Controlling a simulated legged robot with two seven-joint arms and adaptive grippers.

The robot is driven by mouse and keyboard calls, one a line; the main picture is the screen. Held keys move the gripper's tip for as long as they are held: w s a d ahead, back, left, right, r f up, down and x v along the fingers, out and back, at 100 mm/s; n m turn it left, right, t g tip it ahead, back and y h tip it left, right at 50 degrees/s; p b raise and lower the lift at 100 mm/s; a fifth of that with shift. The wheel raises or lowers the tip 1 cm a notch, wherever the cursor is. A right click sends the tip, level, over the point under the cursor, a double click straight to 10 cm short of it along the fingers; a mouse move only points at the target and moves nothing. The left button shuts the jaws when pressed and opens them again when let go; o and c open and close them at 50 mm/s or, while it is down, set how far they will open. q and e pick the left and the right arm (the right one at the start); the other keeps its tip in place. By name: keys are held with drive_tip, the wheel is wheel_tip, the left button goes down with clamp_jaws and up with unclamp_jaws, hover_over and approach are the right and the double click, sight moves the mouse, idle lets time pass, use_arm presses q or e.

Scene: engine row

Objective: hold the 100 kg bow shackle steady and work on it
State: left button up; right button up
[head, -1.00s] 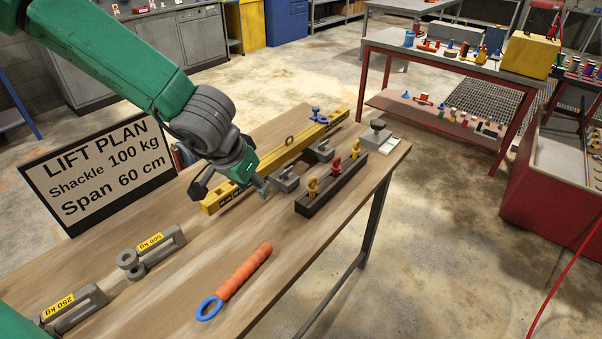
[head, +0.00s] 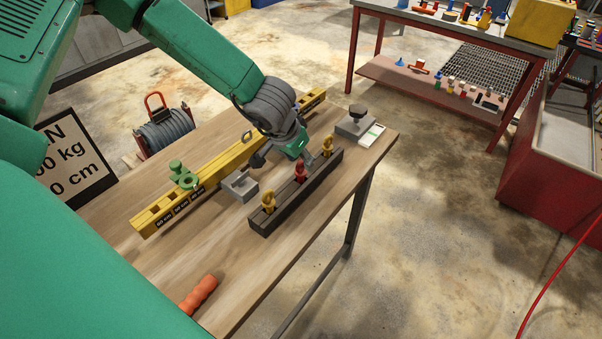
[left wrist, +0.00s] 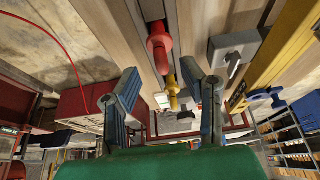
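I cannot pick out a shackle marked 100 kg in the current views. My left gripper (head: 284,164) is just behind the dark rack (head: 284,205) in the head view. The rack carries a near yellow hook-like piece (head: 268,202), a red one (head: 300,172) and a far yellow one (head: 327,147). In the left wrist view the gripper's fingers (left wrist: 162,76) are spread and hold nothing. The red piece (left wrist: 159,48) shows ahead of the gap, with a yellow piece (left wrist: 172,90) beyond it. My right gripper is out of view.
A grey block with a dark knob (head: 356,122) is at the far end. An orange handle (head: 198,294) lies in front.

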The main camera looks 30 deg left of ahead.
use_arm(q)
drive_tip(key=x, duration=0.3)
drive_tip(key=shift+w+a+r, duration=0.1)
drive_tip(key=shift+w+r, duration=0.05)
drive_tip(key=shift+a+r, duration=0.1)
drive_tip(key=shift+a, duration=0.1)
drive_tip(key=c, duration=0.6)
clamp_jaws()
drive_tip(key=shift+d, duration=0.15)
